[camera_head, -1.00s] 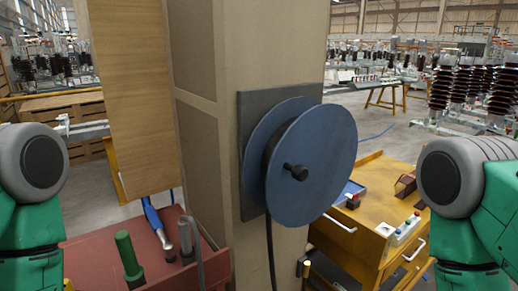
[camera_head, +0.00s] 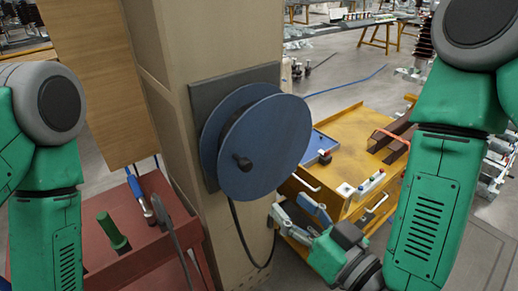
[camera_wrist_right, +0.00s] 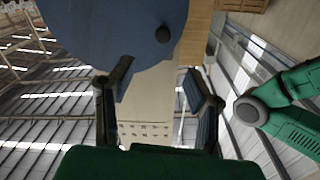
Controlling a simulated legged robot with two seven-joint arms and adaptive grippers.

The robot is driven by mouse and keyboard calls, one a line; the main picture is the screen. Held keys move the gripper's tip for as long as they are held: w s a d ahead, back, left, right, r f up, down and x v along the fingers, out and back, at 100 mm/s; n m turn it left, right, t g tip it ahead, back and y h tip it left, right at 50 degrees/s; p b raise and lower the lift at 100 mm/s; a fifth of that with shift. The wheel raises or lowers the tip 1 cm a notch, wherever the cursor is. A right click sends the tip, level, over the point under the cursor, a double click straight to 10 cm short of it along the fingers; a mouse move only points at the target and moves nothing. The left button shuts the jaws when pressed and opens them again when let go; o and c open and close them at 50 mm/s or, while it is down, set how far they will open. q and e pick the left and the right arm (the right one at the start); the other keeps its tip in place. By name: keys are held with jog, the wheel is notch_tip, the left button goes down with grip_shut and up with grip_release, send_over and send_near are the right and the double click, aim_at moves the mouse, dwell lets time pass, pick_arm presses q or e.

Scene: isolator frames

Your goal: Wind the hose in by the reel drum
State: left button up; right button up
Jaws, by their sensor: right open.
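The reel drum (camera_head: 270,135) is a blue disc pair on a grey plate fixed to a beige post. A dark crank knob (camera_head: 243,163) sticks out of its front disc. The dark hose (camera_head: 238,230) hangs from under the drum and curves right at its lower end. My right gripper (camera_head: 303,211) is open and empty, below and right of the drum, apart from it. In the right wrist view the open fingers (camera_wrist_right: 158,88) point towards the drum (camera_wrist_right: 110,30) and its knob (camera_wrist_right: 163,32). My left arm shows at the left, but its gripper is out of view.
A red bench (camera_head: 140,255) with a green-handled tool (camera_head: 113,232) and other tools stands left of the post (camera_head: 165,70). A yellow cart (camera_head: 350,150) with a small control box stands at the right, behind my right arm.

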aim_at(248, 169)
jog(key=b+x, duration=0.6)
jog(key=x, duration=0.3)
jog(key=shift+w+b, duration=0.35)
jog(key=shift+w, duration=0.05)
jog(key=w+a, duration=0.2)
jog(key=a, duration=0.1)
jog(key=shift+w+a, duration=0.1)
jog(key=shift+w, duration=0.25)
jog(key=shift+w+a, duration=0.25)
jog(key=shift+a, duration=0.2)
jog(key=shift+d, duration=0.55)
jog(key=shift+c, duration=1.2)
jog(key=shift+d, duration=0.15)
jog(key=c, duration=0.6)
grip_shut()
pick_arm(q)
notch_tip(248, 169, down, 7)
jog(key=a, duration=0.1)
jog(key=shift+r, duration=0.15)
pick_arm(e)
jog(key=shift+a, duration=0.25)
